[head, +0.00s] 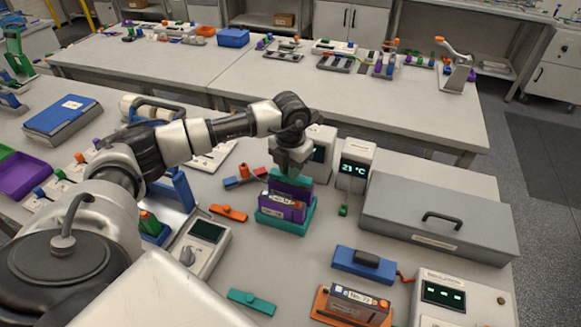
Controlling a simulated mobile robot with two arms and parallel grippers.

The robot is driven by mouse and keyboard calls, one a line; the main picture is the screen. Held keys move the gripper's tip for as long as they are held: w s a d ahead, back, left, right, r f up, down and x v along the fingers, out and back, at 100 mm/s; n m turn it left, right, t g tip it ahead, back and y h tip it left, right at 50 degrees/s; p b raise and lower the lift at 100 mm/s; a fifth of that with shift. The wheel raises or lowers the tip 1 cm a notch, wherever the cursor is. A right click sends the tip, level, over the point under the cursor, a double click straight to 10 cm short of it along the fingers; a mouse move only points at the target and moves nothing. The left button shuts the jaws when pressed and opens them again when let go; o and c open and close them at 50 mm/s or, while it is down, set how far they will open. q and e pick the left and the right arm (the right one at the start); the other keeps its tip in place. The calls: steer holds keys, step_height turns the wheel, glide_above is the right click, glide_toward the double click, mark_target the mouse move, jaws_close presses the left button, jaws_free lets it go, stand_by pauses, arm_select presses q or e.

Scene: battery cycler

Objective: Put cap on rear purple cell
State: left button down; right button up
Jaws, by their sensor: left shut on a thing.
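My left gripper (291,160) is above the teal holder (284,226), pointing down. My right gripper is not in view.
A small orange bar (228,213) and a teal bar (251,302) lie on the bench. A display reading 21 °C (356,165) and a large grey box (440,215) stand right. An orange holder with a dark cell (357,306) is in front. Bench between is clear.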

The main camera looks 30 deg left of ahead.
arm_select(q)
steer(key=shift+f+b, duration=0.35)
steer(key=shift+f, duration=0.1)
stand_by(0.6)
steer(key=c, duration=0.5)
jaws_free()
steer(key=shift+r, duration=0.1)
steer(key=shift+r+p, duration=2.15)
steer(key=shift+r, duration=1.3)
steer(key=shift+c, duration=0.4)
